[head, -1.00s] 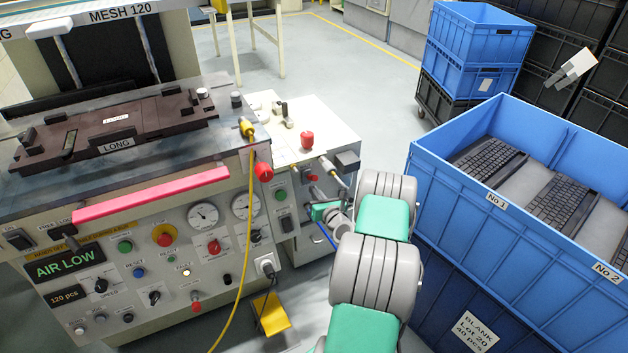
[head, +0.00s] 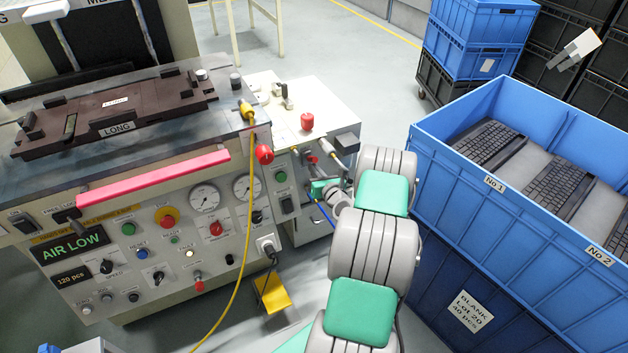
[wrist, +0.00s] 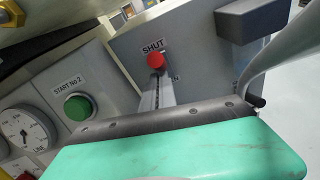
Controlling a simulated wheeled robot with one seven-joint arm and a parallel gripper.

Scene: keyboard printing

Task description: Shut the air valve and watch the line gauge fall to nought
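A red knob (wrist: 156,60) sits just under a label reading SHUT (wrist: 153,45) on a grey panel in the wrist view. It appears small in the head view (head: 312,160). My gripper (head: 322,188) is at the machine's right side panel, close below the knob. In the wrist view, its teal body fills the bottom and a narrow pale strip (wrist: 165,93) reaches up to the knob. I cannot tell whether its fingers touch or grip it. A display reads AIR LOW (head: 73,245).
A green START No 2 button (wrist: 77,106) lies left of the knob, and a dark block (wrist: 252,20) upper right. A yellow hose (head: 249,190) hangs down the panel. Blue crates with keyboards (head: 470,200) stand close right of my arm. Open floor (head: 370,60) lies behind.

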